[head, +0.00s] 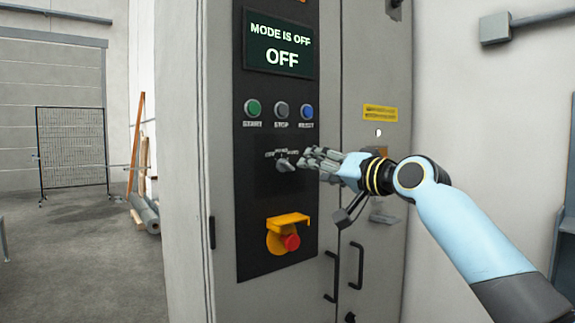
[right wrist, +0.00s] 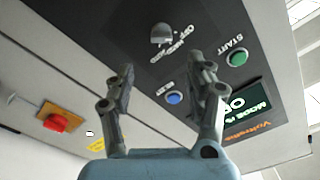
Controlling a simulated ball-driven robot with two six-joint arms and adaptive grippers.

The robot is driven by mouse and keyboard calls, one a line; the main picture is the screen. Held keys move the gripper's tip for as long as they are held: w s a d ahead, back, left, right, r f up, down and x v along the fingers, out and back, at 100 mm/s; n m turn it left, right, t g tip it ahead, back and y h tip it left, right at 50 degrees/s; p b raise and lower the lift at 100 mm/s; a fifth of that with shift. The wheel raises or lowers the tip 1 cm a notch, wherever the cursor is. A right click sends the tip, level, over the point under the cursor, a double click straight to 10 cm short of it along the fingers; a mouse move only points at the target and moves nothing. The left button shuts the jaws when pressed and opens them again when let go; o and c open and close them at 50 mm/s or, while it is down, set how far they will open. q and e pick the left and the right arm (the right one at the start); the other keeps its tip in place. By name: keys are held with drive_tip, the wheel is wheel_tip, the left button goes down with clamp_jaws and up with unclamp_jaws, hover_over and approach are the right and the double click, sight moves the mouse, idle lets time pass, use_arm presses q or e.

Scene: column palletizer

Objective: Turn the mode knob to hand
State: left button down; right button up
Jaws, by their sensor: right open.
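The grey mode knob (head: 285,164) sits on the black control panel (head: 258,186), below the row of buttons, with small labels above it. It also shows in the right wrist view (right wrist: 163,34), beyond the fingertips. The small labels are hard to read, so I cannot tell its exact pointing. The display (head: 279,45) reads "MODE IS OFF" and "OFF". My right gripper (head: 307,160) is just right of the knob in the head view. In the right wrist view its fingers (right wrist: 160,68) are spread, empty and apart from the knob. My left gripper is out of view.
Green START (head: 253,107), grey STOP (head: 281,110) and blue RESET (head: 306,111) buttons sit above the knob. A red button (head: 291,242) under a yellow guard (head: 288,220) is below it. Door handles (head: 356,266) stick out at lower right. The floor at left is open.

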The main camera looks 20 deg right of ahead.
sight(291, 166)
drive_tip(key=x, duration=1)
drive_tip(key=shift+s+a+p, duration=0.15)
drive_tip(key=shift+a+p, duration=0.05)
drive_tip(key=shift+p, duration=0.15)
drive_tip(key=shift+f, duration=0.1)
clamp_jaws()
